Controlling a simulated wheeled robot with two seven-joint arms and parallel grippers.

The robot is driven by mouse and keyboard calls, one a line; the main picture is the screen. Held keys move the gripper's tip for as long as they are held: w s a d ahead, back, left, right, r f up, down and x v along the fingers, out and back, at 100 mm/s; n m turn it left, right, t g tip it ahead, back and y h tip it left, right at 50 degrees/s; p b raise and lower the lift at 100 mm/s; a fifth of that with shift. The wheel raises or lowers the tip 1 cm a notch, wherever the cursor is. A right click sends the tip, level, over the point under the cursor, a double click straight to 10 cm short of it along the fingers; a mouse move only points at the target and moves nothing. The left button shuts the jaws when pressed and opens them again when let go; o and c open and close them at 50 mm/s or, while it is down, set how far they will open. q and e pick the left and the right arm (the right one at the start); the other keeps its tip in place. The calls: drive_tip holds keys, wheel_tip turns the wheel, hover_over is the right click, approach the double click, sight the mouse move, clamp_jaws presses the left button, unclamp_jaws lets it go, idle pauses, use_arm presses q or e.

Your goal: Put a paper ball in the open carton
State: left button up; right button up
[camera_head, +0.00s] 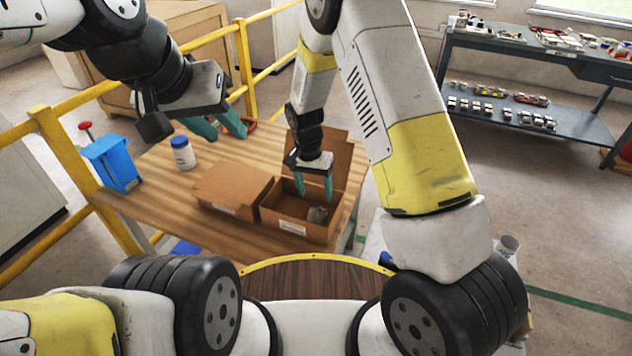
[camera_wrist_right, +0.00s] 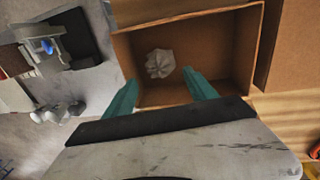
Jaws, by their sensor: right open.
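The open carton (camera_head: 290,230) is a brown cardboard box with its lid raised at the back, on the wooden table. A crumpled pale paper ball (camera_head: 318,214) lies inside it; the right wrist view shows the ball (camera_wrist_right: 160,64) on the floor of the carton (camera_wrist_right: 212,50). My right gripper (camera_head: 315,200) points down over the carton, its teal fingers open and apart from the ball. In the right wrist view the open fingers (camera_wrist_right: 165,90) are empty. My left gripper (camera_head: 222,134) is open above the table's back left, with nothing seen between its fingers.
A closed carton (camera_head: 236,188) sits directly left of the open one. A white jar with a blue lid (camera_head: 183,153) and a blue container (camera_head: 112,163) stand further left. Yellow rails (camera_head: 62,150) run along the table's left side and back.

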wheel_tip(320, 180, up, 12)
drive_tip(key=d+y, duration=0.1)
drive_tip(key=d, duration=0.1)
wheel_tip(320, 180, up, 11)
drive_tip(key=n+t+y, duration=0.2)
hover_over(322, 209)
drive_tip(key=s+d, duration=0.5)
drive_tip(key=s+d+r+n+t, duration=0.1)
drive_tip(key=s+d+r+t, duration=0.1)
drive_tip(key=s+r, duration=0.3)
drive_tip(key=s+d+r+n+t, duration=0.1)
drive_tip(key=s+d+r, duration=0.3)
drive_tip(key=s, duration=0.6)
drive_tip(key=shift+s+d+r+n+t, duration=0.3)
drive_tip(key=shift+s+r+n+t, duration=0.1)
drive_tip(key=shift+r+t, duration=0.5)
